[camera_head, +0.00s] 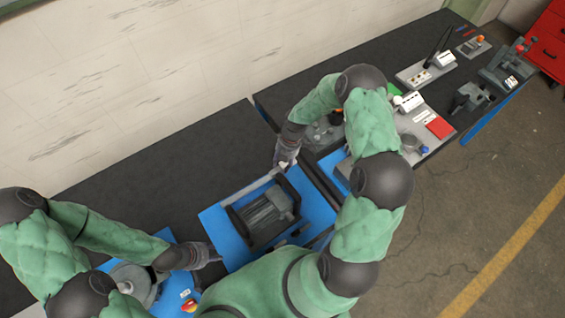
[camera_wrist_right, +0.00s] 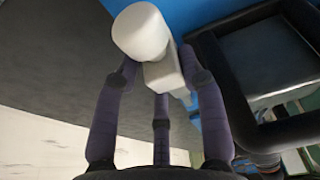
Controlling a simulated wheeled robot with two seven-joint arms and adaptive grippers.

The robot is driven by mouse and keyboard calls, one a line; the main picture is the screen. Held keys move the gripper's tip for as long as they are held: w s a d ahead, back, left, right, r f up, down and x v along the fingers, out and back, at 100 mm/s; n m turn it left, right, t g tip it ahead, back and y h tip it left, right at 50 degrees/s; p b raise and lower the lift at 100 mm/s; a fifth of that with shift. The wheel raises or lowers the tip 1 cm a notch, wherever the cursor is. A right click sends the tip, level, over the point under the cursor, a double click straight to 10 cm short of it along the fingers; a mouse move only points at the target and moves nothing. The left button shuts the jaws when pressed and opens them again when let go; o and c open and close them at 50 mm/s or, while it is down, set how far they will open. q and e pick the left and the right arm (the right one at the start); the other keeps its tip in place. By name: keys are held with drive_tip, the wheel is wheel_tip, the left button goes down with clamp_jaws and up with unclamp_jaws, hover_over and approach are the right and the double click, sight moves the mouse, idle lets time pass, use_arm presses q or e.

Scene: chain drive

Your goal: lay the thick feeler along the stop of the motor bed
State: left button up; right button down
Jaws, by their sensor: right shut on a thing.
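My right gripper (camera_head: 287,155) is at the far edge of the blue mat, just beyond the black frame. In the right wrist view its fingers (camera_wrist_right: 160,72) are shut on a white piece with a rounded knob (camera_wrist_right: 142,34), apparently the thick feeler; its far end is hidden. The motor bed (camera_head: 232,222) appears to be the black frame around a grey ribbed block; its black edge also shows in the right wrist view (camera_wrist_right: 217,88), right of the held piece. I cannot make out its stop. My left gripper (camera_head: 212,256) is low beside the mat's left edge, its fingers unclear.
The blue mat (camera_head: 216,226) lies on a dark bench (camera_head: 150,168) against a pale wall. At the lower left is a grey round part (camera_head: 131,281) on another blue mat. Right of my right arm stand a red block (camera_head: 439,127) and several fixtures.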

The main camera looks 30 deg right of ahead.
use_arm(q)
drive_tip(key=shift+f+b, duration=1.95)
drive_tip(key=shift+f, duration=0.15)
use_arm(e)
drive_tip(key=shift+f, duration=2.45)
drive_tip(key=c, duration=0.7)
unclamp_jaws()
drive_tip(key=shift+o, duration=0.2)
drive_tip(key=v, duration=1.2)
use_arm(q)
drive_tip(key=shift+s, duration=0.15)
